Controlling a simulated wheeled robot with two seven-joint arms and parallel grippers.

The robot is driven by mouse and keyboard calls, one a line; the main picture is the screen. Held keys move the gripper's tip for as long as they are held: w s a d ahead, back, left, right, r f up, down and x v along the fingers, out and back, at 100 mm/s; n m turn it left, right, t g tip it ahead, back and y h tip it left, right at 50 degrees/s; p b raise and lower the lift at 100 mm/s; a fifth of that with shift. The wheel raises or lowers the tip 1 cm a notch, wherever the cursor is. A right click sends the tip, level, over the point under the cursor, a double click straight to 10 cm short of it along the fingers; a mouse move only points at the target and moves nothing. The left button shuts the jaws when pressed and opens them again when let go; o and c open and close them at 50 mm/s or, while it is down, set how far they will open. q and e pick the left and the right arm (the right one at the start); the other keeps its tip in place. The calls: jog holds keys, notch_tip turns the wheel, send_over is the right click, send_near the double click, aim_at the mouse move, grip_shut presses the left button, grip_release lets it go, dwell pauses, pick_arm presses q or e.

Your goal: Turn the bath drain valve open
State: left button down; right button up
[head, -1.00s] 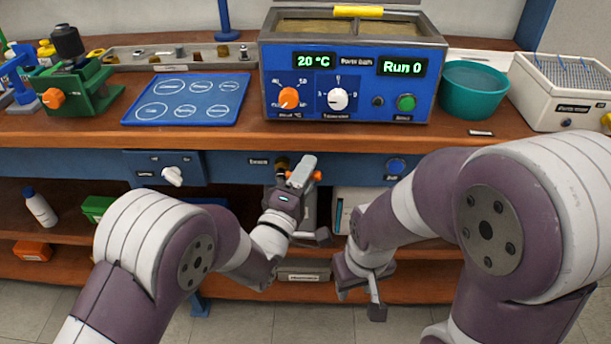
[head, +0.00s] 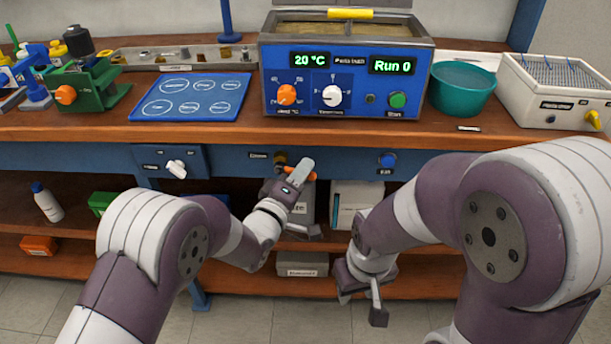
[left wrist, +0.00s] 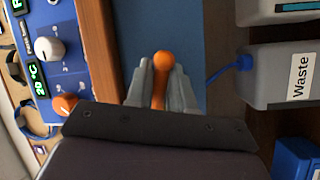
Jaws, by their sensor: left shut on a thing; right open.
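The bath drain valve is at the bench's blue front rail, below the water bath (head: 345,60). Its orange handle (head: 313,175) shows beside my left gripper's fingers, and a brass fitting (head: 280,158) shows just behind. My left gripper (head: 302,172) is shut on the handle. In the left wrist view the orange handle (left wrist: 161,75) lies between the two grey fingers, its rounded end showing past them. The rest of the valve body is hidden by the gripper. My right gripper (head: 362,296) is open and empty, low in front of the lower shelf.
A grey waste container (left wrist: 285,75) with a blue hose stands beside the rail and below the valve. The rail carries a white knob (head: 176,168) and a blue button (head: 388,160). A white box (head: 352,205) and a grey box (head: 302,264) sit on the shelves.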

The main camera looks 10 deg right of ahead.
pick_arm(q)
jog(key=shift+a+f+m+g+y+p, duration=0.15)
jog(key=shift+m+p, duration=0.1)
jog(key=shift+m, duration=0.2)
jog(key=shift+f+m+g+y+p, duration=0.1)
jog(key=shift+m+g+y+p, duration=0.1)
jog(key=shift+m, duration=0.25)
jog(key=shift+w+a+f+m+g+y+p, duration=0.25)
jog(key=shift+a+f+m+y+p, duration=0.4)
jog(key=shift+m, duration=0.95)
jog(key=shift+w+a+f+m+g+y+p, duration=0.25)
jog(key=shift+a+m+y+p, duration=0.45)
jog(key=shift+m+y+p, duration=0.7)
jog(key=shift+w+a+f+m+g+y+p, duration=0.2)
jog(key=shift+a+f+m+y+p, duration=0.45)
jog(key=shift+m, duration=1.15)
jog(key=shift+a+r, duration=0.1)
jog(key=c, duration=1.1)
grip_release()
